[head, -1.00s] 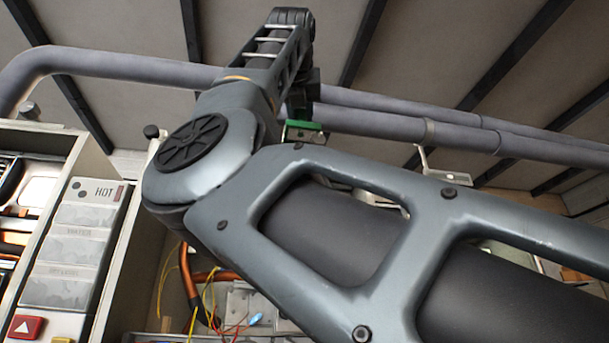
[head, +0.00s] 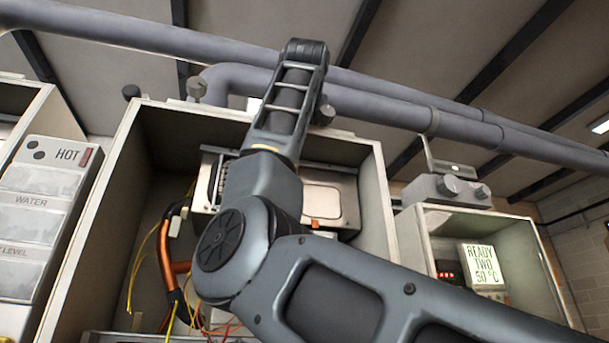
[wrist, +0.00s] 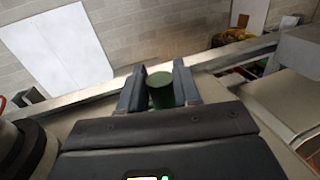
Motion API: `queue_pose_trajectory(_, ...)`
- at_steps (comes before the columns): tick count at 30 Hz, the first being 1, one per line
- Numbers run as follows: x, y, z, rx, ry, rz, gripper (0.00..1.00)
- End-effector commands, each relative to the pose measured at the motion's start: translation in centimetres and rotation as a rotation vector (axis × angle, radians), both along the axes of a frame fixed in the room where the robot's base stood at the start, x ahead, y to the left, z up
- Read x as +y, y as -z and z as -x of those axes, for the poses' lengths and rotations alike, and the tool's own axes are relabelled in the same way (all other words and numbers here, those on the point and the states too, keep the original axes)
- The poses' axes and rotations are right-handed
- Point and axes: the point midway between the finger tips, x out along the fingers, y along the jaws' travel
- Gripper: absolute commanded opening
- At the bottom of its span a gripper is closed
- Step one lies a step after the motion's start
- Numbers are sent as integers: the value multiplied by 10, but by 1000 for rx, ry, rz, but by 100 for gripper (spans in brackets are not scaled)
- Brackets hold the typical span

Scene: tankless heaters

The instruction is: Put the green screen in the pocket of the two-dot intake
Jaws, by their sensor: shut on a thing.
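The green screen (wrist: 161,92) is a dark green cylinder in the wrist view. My gripper (wrist: 159,86) has its two dark fingers on either side of it and is shut on it. In the head view my arm hides both the gripper and the screen. I cannot make out an intake or its pocket in either view. Two dark dots show on the HOT panel (head: 50,180) at the left of the head view.
An open cabinet (head: 115,205) with orange pipe and loose wires stands behind my arm. A smaller open cabinet (head: 418,240) with a lit READY TWO display (head: 484,268) is at right. Thick grey pipes (head: 400,115) cross above. A ledge (wrist: 75,102) crosses the wrist view.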

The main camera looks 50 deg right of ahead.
Motion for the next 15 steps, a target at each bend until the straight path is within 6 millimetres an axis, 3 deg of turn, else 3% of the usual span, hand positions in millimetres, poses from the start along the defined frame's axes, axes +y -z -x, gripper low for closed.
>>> queue_pose_trajectory(12, 0, 6, -1, -1, -2, 0, 0)
queue_pose_trajectory(13, -1, 5, 0, -1, -1, 1, 34)
queue_pose_trajectory(15, -1, 5, 0, -1, -1, 1, 41)
